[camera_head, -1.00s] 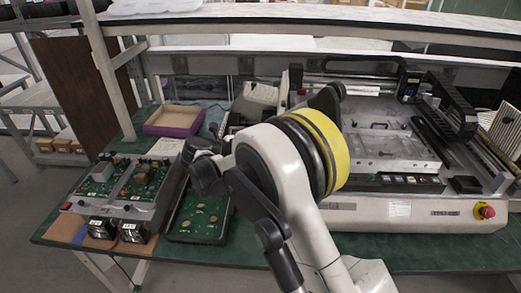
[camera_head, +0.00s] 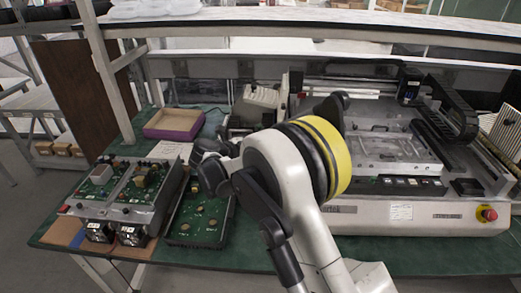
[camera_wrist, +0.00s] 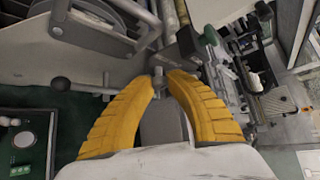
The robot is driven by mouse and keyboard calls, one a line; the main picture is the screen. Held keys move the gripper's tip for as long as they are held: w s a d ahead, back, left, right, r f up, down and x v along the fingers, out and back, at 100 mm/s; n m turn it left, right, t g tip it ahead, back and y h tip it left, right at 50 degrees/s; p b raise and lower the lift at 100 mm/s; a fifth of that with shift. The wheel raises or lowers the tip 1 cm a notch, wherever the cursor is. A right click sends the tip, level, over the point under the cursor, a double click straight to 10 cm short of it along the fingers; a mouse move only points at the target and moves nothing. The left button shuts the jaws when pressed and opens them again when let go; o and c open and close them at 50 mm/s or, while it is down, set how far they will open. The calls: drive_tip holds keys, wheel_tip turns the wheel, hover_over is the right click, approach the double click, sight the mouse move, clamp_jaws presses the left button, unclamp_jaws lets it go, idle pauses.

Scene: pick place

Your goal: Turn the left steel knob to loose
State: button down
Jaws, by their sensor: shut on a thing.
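In the wrist view, my gripper (camera_wrist: 162,88) has two ribbed yellow fingers closed in on a small grey steel knob (camera_wrist: 158,72). Only the knob's upper part shows between the fingertips; the rest is hidden by the fingers. I cannot tell its turn angle. A second knob cannot be made out clearly. In the head view, my white arm with its yellow band stands in front of the machine and hides the gripper and the knob.
A large pale machine (camera_head: 410,212) with a red stop button (camera_head: 489,215) fills the right of the green bench. A purple-sided box (camera_head: 172,125), a circuit-board unit (camera_head: 118,195) and a dark tray (camera_head: 203,215) lie left.

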drive_tip(key=shift+a+f+n+t+h+b, duration=0.15)
drive_tip(key=shift+n+t+h+b, duration=0.45)
drive_tip(key=shift+n+h+b, duration=0.6)
drive_tip(key=shift+d+f+n+t+h+b, duration=0.15)
drive_tip(key=shift+n+t+h+b, duration=0.45)
drive_tip(key=shift+n+h+b, duration=0.55)
drive_tip(key=shift+a+h, duration=0.1)
drive_tip(key=shift+h, duration=0.15)
drive_tip(key=c, duration=1.2)
unclamp_jaws()
drive_tip(key=shift+c, duration=0.2)
